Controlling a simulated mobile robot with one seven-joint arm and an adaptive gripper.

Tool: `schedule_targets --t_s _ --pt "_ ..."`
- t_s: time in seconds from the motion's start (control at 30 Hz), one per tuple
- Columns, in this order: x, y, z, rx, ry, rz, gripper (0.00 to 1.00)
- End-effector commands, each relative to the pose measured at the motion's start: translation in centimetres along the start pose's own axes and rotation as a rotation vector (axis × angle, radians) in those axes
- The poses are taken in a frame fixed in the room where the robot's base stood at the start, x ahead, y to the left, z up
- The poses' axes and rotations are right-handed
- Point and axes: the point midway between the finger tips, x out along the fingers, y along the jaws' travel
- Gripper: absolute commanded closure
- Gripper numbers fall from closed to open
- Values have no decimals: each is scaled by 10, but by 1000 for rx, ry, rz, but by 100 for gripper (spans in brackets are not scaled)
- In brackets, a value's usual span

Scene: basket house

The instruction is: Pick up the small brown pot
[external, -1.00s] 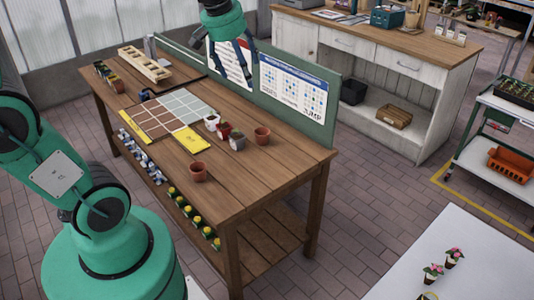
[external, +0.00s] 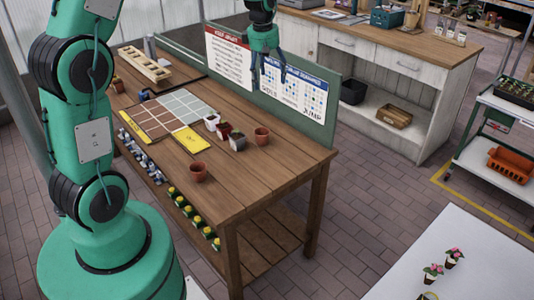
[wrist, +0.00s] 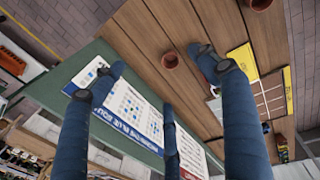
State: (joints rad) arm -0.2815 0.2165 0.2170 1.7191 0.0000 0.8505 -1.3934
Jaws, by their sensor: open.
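Two small brown terracotta pots stand upright on the wooden table. One pot (external: 262,134) is near the green back board, and the other pot (external: 198,171) is closer to the front edge. In the wrist view the board-side pot (wrist: 171,61) appears between my spread fingers, well beyond them. The front pot (wrist: 260,4) is cut off at the top edge. My gripper (external: 263,78) is open and empty, high in front of the board and above the pots. Its blue fingers (wrist: 157,75) are spread in the wrist view, with one covering part of the table.
A white pot (external: 212,121), a red pot (external: 224,130) and a grey pot (external: 238,142) stand close by, left of the board-side pot. The green board (external: 333,92) rises along the table's back edge. The table's right end (external: 285,160) is clear.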

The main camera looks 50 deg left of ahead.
Motion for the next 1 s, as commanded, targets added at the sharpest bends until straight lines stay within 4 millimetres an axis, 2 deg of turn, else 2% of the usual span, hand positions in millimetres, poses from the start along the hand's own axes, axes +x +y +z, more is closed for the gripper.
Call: schedule_targets --t_s 0.03,0.3,0.5,0.6,0.8,1.0 --pt "14 7 -8 -45 -1 -13 26" --pt "91 35 -48 -307 2 -69 26" --pt "149 46 -76 -492 10 -109 26" --pt "172 49 -86 -564 15 -123 26" --pt "198 51 -99 -647 21 -137 26" --pt "202 51 -100 -659 22 -140 26"
